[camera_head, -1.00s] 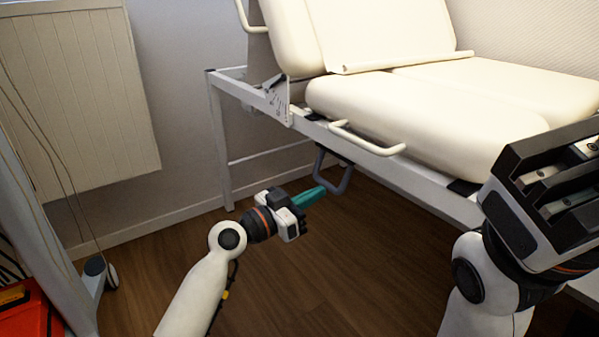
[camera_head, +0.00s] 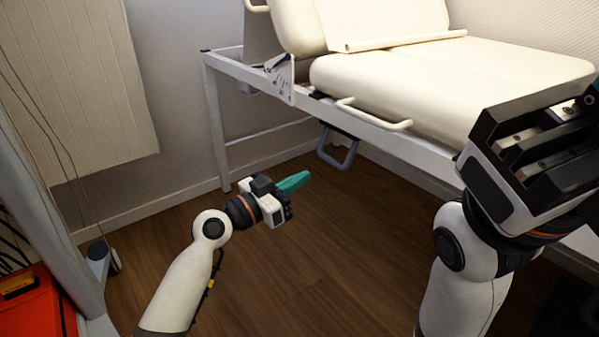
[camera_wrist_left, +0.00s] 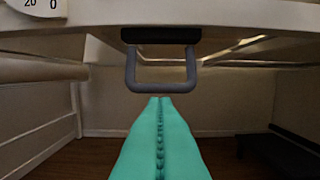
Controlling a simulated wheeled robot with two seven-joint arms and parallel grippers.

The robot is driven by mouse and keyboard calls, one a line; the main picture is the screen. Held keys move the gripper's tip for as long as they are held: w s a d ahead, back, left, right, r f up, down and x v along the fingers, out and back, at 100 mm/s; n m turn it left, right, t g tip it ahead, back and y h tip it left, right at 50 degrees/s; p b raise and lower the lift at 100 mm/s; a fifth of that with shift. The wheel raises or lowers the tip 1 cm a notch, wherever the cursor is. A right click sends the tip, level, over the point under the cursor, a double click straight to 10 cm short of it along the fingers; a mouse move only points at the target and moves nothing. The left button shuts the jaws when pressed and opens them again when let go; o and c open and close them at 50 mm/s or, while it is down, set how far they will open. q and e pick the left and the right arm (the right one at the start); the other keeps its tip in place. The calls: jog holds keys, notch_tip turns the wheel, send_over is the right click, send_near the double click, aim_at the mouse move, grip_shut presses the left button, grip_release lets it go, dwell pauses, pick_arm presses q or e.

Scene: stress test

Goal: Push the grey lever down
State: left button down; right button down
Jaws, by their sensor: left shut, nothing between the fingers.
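The grey lever (camera_head: 338,152) is a U-shaped loop that hangs below the white side rail of the couch. In the left wrist view the grey lever (camera_wrist_left: 161,86) hangs from a black mount, just above the fingertips in the picture. My left gripper (camera_head: 305,177) has teal fingers that are shut with nothing between them. It is left of and a little lower than the lever in the head view, with a visible gap. The teal fingers (camera_wrist_left: 160,104) point toward the lever in the wrist view. My right gripper (camera_head: 560,145) is at the right; its fingertips are not clear.
The cream couch (camera_head: 450,90) stands on a white frame (camera_head: 380,130) with a cream handle (camera_head: 375,115) above the lever. A red case (camera_head: 35,305) is at the lower left. The wooden floor (camera_head: 310,270) between my arms is clear.

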pick_arm(q)
jog(key=s+a+f, duration=0.4)
jog(key=a, duration=0.1)
jog(key=shift+a+f+p, duration=0.2)
jog(key=shift+f+p, duration=0.15)
jog(key=shift+f, duration=0.05)
